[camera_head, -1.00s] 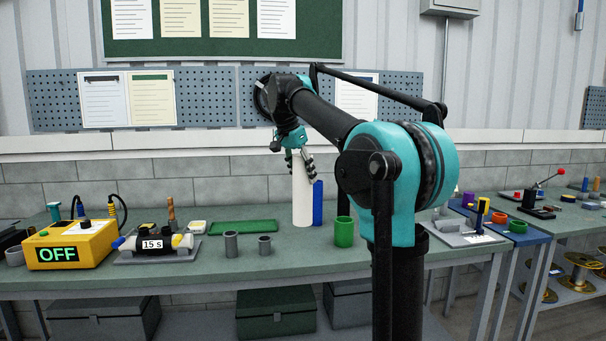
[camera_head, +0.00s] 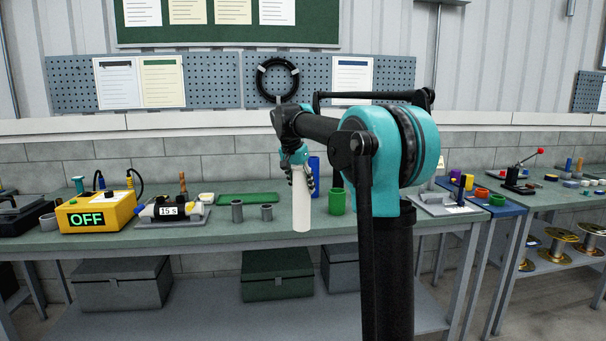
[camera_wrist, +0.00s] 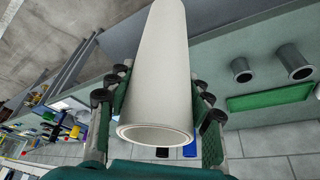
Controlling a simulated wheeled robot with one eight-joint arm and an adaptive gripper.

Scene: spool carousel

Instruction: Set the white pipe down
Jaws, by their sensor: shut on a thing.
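The white pipe (camera_head: 301,208) hangs upright in my gripper (camera_head: 299,170), its lower end in front of the green bench's front edge in the head view. In the wrist view the white pipe (camera_wrist: 157,75) lies between the two finger pads of my gripper (camera_wrist: 160,110), which is shut on it. Its near open end faces the wrist camera. Whether the lower end touches anything is not clear; it appears clear of the bench top.
On the bench (camera_head: 190,237) stand a blue cylinder (camera_head: 314,176), a green cup (camera_head: 336,201), two grey sockets (camera_head: 237,211), a green tray (camera_head: 247,198) and a yellow OFF box (camera_head: 97,213). Grey and green storage boxes (camera_head: 277,275) sit below. Bench top between the sockets and pipe is bare.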

